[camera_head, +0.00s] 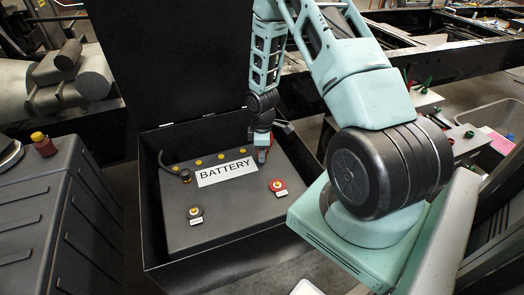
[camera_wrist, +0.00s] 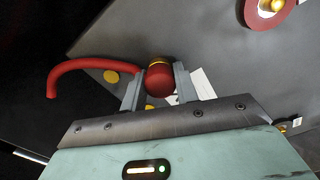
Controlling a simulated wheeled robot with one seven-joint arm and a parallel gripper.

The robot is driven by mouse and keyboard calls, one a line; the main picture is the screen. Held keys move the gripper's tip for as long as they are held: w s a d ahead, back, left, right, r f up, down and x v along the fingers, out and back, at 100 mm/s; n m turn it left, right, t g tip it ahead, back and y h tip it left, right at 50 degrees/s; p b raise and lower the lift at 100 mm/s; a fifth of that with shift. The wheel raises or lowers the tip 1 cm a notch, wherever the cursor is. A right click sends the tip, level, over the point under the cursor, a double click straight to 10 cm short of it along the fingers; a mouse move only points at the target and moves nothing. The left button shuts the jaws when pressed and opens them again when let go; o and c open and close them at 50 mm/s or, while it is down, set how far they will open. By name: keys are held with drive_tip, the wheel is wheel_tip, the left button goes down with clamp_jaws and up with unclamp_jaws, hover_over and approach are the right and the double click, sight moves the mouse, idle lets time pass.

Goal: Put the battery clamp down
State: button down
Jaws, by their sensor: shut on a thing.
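My gripper (camera_head: 262,150) is over the back right part of the battery (camera_head: 235,215), which sits in an open black box (camera_head: 205,262). In the wrist view my gripper (camera_wrist: 157,88) has its two fingers on either side of a red battery clamp (camera_wrist: 160,80) with a curved red cable (camera_wrist: 85,65). In the head view the clamp is mostly hidden by my gripper. A red terminal (camera_head: 277,186) is on the battery's right side, apart from the clamp, and shows in the wrist view (camera_wrist: 265,10). I cannot tell whether the clamp touches the battery top.
A black terminal (camera_head: 194,211) is at the battery's front left. A black clamp with cable (camera_head: 182,174) lies at its left edge. Several yellow caps and a white BATTERY label (camera_head: 227,172) are on top. The raised lid (camera_head: 175,60) stands behind; a dark case (camera_head: 55,215) is left.

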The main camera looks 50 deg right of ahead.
drive_tip(key=shift+f, duration=0.15)
drive_tip(key=c, duration=1.1)
unclamp_jaws()
drive_tip(key=shift+o, duration=0.2)
